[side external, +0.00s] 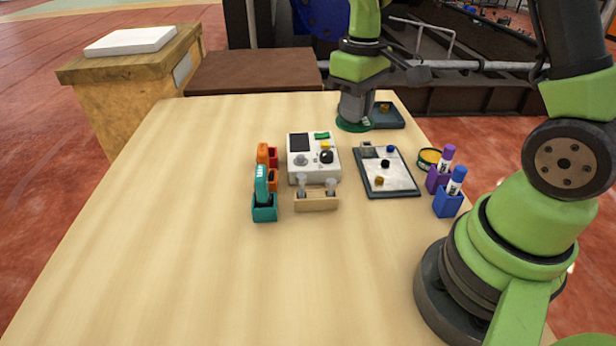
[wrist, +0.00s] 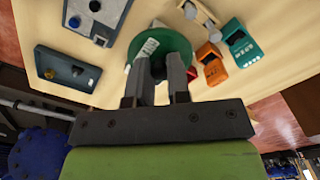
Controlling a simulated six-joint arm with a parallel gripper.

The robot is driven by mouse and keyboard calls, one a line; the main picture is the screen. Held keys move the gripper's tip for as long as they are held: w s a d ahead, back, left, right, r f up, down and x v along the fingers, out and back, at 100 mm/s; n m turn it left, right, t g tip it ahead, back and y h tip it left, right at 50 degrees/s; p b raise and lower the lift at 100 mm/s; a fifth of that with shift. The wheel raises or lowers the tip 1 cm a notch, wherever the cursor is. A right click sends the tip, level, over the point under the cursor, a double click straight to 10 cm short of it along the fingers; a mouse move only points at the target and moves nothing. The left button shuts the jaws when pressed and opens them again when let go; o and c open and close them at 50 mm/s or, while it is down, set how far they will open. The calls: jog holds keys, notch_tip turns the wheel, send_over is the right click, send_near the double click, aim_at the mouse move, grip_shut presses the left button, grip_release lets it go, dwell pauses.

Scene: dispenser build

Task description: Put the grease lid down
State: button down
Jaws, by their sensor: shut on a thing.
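The grease lid is a dark green disc (side external: 353,126) with a pale label, at the far side of the table. My gripper (side external: 354,114) is shut on it from above. In the wrist view the lid (wrist: 180,46) spreads out around the fingertips of my gripper (wrist: 159,66). It looks roughly flat, but whether it touches the table is hard to tell.
A dark tray (side external: 398,123) lies just right of the lid. Purple (side external: 437,181) and blue (side external: 447,206) marker holders are right. The table's left is clear.

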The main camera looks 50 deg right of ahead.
jog(key=a, duration=0.7)
jog(key=m, duration=2.7)
send_near(389, 222)
jog(key=shift+w+a+f, duration=0.1)
jog(key=shift+w+f, duration=0.05)
jog(key=shift+w, duration=0.3)
jog(key=shift+w+a+f, duration=0.1)
jog(key=shift+w+f, duration=0.05)
jog(key=shift+w, duration=0.3)
jog(key=m, duration=0.1)
jog(key=s+m, duration=0.1)
jog(key=f+m, duration=0.1)
jog(key=m, duration=0.1)
jog(key=shift+s+d, duration=0.2)
jog(key=shift+s, duration=0.15)
jog(key=shift+f, duration=2.5)
jog(key=c, duration=1.1)
grip_release()
jog(key=shift+f, duration=0.1)
